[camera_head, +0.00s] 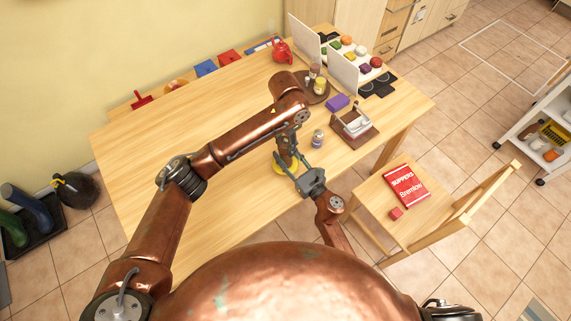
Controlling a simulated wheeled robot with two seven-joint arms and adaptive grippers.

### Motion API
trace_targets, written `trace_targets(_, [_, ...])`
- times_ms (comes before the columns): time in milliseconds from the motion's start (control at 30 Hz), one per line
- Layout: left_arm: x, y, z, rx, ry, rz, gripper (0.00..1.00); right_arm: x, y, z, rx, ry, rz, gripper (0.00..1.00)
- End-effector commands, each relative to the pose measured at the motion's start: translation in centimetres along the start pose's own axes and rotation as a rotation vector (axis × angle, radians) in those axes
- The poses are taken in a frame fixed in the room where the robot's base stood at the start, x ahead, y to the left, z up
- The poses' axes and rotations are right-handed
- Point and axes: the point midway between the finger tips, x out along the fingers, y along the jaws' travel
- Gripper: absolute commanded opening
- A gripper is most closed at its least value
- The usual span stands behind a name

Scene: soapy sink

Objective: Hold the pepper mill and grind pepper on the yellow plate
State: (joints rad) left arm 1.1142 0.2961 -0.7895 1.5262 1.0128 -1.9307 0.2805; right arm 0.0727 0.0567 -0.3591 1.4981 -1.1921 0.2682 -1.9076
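The yellow plate (279,169) lies near the front edge of the wooden table, partly covered by my grippers. A brown upright piece that looks like the pepper mill (285,146) stands over the plate. My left gripper (289,133) points down from above at the top of this piece; its fingers are too small and overlapped to show whether they are closed on it. My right gripper (288,157) reaches in from the front right. Its grey fingers are spread, one on each side of the brown piece's lower part, and contact cannot be told.
A small jar (318,138) stands just right of the grippers. A brown box (354,126), a purple block (337,103) and a round tray with jars (316,97) are farther right. A red kettle (282,52) stands at the back. A chair (400,214) stands in front right.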

Motion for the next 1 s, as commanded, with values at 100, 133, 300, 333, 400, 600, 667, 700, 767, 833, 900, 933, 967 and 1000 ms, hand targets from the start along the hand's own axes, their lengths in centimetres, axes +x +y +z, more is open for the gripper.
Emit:
trace_targets(100, [-0.1, -0.1, 0.0, -0.002, 0.002, -0.003, 0.54, -0.1, 0.0, -0.2, 0.0, 0.004, -0.001, 0.2])
trace_targets(133, [-0.1, -0.1, 0.0, -0.002, 0.002, -0.003, 0.56, -0.1, 0.0, -0.2, 0.0, 0.004, -0.001, 0.2])
trace_targets(300, [-0.1, -0.1, 0.0, -0.002, 0.001, -0.002, 0.65, -0.1, 0.0, -0.2, 0.0, 0.004, -0.001, 0.2])
trace_targets(333, [-0.1, -0.1, 0.0, -0.002, 0.001, -0.002, 0.65, -0.1, 0.0, -0.2, 0.0, 0.004, -0.001, 0.2])
trace_targets(400, [0.0, -0.1, 0.0, -0.002, 0.001, -0.001, 0.65, -0.1, 0.0, -0.2, 0.0, 0.003, -0.001, 0.2])
trace_targets(600, [-0.4, -0.1, 0.0, -0.002, 0.001, -0.001, 0.65, -0.1, 0.0, -0.2, 0.0, 0.003, 0.0, 0.2])
trace_targets(667, [-0.9, -0.1, 0.0, -0.002, 0.001, -0.001, 0.65, -0.1, 0.0, -0.2, 0.0, 0.003, 0.0, 0.2])
trace_targets(700, [-1.2, -0.1, 0.0, -0.002, 0.001, -0.001, 0.65, -0.1, 0.0, -0.2, 0.0, 0.003, 0.0, 0.2])
trace_targets(767, [-1.8, -0.1, 0.0, -0.002, 0.001, -0.002, 0.65, -0.1, 0.0, -0.2, 0.0, 0.003, 0.0, 0.2])
trace_targets(833, [-2.5, -0.1, -0.1, -0.002, 0.002, -0.002, 0.65, -0.1, 0.0, -0.2, 0.0, 0.002, 0.0, 0.2])
trace_targets(900, [-3.2, -0.1, 0.0, -0.003, 0.001, -0.002, 0.65, 0.0, 0.0, -0.1, 0.0, 0.002, 0.0, 0.2])
trace_targets(933, [-3.5, -0.1, 0.0, -0.003, 0.001, -0.002, 0.65, 0.0, 0.0, -0.1, 0.0, 0.002, 0.0, 0.2])
trace_targets(967, [-3.7, -0.1, 0.0, -0.002, 0.001, -0.002, 0.65, 0.0, 0.0, -0.1, 0.0, 0.002, 0.0, 0.2])
trace_targets(1000, [-4.1, -0.1, 0.0, -0.002, 0.001, -0.001, 0.65, 0.0, 0.0, -0.1, 0.0, 0.002, 0.0, 0.2])
